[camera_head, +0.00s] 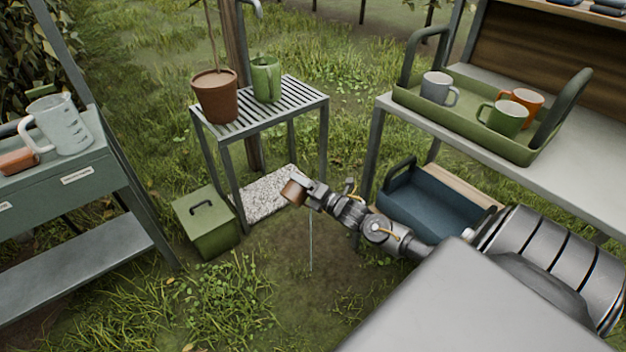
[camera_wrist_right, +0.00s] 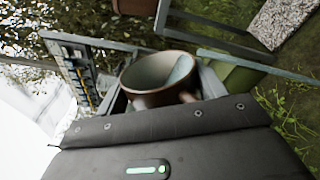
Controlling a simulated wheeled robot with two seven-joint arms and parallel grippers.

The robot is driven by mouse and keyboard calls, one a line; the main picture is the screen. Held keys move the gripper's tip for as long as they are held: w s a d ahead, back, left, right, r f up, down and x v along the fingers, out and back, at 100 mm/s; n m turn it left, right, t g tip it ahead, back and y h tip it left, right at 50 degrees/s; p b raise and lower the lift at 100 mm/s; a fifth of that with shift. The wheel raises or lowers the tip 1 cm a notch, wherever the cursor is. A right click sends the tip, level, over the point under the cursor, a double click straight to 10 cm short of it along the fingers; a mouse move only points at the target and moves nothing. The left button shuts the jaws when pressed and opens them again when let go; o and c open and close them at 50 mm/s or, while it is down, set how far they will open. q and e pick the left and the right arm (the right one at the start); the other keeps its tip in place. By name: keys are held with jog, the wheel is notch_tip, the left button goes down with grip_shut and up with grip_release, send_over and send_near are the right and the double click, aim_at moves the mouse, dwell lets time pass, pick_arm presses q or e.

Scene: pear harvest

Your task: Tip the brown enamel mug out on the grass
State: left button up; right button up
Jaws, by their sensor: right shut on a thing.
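The brown enamel mug (camera_head: 293,191) is held tilted in my right gripper (camera_head: 309,194), above a bare patch of ground among the grass (camera_head: 215,310). In the right wrist view the mug (camera_wrist_right: 138,98) shows its brown rim and pale inside, with a bluish-grey patch inside that may be liquid. The gripper is shut on it; the fingers are mostly hidden there. A thin pale line (camera_head: 310,245) runs straight down from below the gripper to the ground and looks like falling liquid. My left gripper is not in view.
A slatted stand (camera_head: 285,98) with a potted plant (camera_head: 216,97) and green jug (camera_head: 266,79) stands behind the mug. A green box (camera_head: 207,225) is left, a blue crate (camera_head: 430,208) right. The green tray (camera_head: 465,120) holds several mugs. Grass in front is open.

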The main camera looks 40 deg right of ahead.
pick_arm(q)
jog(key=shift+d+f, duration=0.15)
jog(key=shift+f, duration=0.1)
pick_arm(e)
jog(key=shift+d+r+m, duration=0.1)
jog(key=shift+r+m, duration=0.05)
jog(key=shift+m, duration=0.15)
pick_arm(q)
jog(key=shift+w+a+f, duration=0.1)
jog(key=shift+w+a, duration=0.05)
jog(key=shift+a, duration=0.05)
pick_arm(e)
jog(key=shift+d+r+m, duration=0.1)
jog(key=shift+m, duration=0.3)
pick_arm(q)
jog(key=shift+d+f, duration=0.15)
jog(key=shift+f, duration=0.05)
pick_arm(e)
jog(key=shift+d, duration=0.1)
pick_arm(q)
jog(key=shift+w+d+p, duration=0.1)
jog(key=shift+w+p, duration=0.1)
jog(key=shift+p, duration=0.1)
pick_arm(e)
jog(key=shift+w+d+r+m, duration=0.1)
jog(key=shift+d+m, duration=0.05)
jog(key=shift+m, duration=0.25)
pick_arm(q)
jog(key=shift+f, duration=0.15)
